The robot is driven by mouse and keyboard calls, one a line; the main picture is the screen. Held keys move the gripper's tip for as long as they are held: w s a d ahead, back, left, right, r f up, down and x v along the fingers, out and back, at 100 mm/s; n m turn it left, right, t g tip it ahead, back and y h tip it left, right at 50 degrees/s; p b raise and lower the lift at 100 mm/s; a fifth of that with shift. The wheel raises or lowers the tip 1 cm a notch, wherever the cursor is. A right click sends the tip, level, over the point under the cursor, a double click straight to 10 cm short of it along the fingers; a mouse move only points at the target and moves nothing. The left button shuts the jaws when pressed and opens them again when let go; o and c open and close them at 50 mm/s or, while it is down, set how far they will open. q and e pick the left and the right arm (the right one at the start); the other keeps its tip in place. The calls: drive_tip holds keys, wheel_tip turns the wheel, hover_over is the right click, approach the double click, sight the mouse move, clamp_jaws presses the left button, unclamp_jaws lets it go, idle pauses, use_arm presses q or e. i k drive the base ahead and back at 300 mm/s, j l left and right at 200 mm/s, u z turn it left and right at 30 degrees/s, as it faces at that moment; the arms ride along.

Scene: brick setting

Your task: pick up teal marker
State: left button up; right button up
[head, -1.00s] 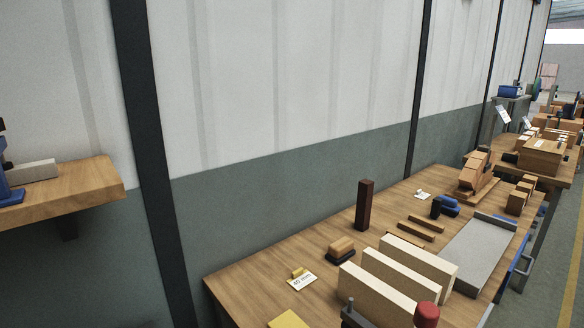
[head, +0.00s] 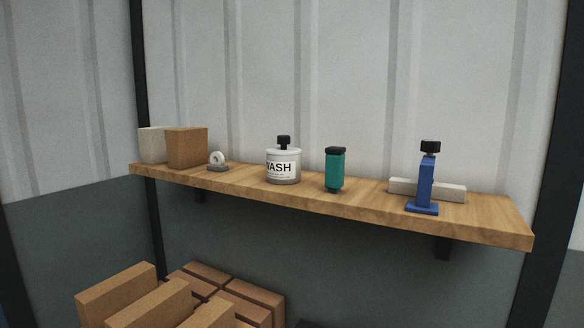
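The teal marker (head: 335,170) stands upright on a wooden wall shelf (head: 365,205) in the head view. It has a teal body and a black cap on top. It is right of the middle of the picture, between a white jar and a blue clamp-like tool, apart from both. Neither of my grippers shows in this view.
The white jar labelled "WASH" (head: 283,166) stands left of the marker. The blue tool (head: 424,185) stands right, before a pale bar (head: 451,191). A white roll (head: 217,160) and a brown block (head: 187,148) are further left.

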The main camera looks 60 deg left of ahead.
sight(335, 158)
drive_tip(key=u, duration=1.65)
